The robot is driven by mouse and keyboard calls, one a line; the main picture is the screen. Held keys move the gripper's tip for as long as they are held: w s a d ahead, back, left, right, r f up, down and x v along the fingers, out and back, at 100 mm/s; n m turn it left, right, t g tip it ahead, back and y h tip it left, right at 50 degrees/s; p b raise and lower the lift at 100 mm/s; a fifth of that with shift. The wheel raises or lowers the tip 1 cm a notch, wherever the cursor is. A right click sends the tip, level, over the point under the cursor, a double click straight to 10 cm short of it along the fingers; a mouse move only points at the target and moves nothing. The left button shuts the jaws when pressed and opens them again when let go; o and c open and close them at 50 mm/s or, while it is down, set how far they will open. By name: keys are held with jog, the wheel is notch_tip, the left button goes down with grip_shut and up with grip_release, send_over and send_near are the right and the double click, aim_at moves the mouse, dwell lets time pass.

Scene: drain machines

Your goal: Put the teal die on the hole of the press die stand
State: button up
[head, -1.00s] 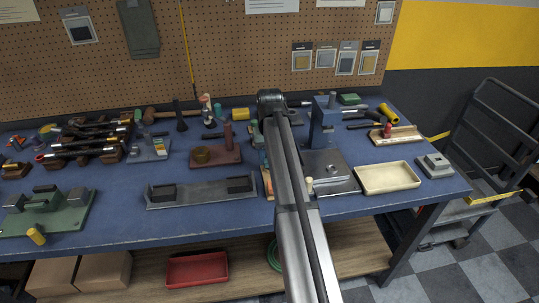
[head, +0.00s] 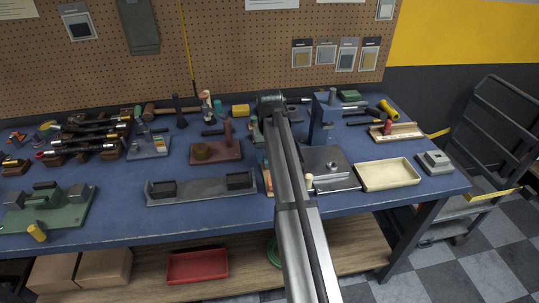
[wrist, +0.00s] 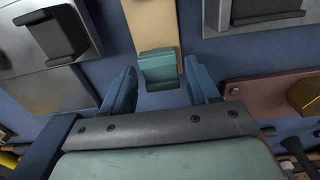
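The teal die (wrist: 160,68) shows in the wrist view as a small block at the end of a pale wooden strip (wrist: 151,22). My gripper (wrist: 160,80) is open, with one blue finger on each side of the die and a visible gap on both sides. In the head view my arm hides the gripper and the die. The press (head: 323,122) is blue and stands right of my arm, with a grey metal base plate (head: 318,160) in front. I cannot make out the hole.
A brown base with a post (head: 228,152) stands left of my arm. A long grey tray (head: 205,195) with dark blocks lies at the front. A cream tray (head: 388,176) and a grey stepped block (head: 434,163) are at right. Tools crowd the back left.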

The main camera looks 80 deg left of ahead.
jog(key=shift+o, duration=1)
jog(key=shift+r, duration=0.15)
notch_tip(320, 180, up, 14)
jog(key=shift+f, duration=0.2)
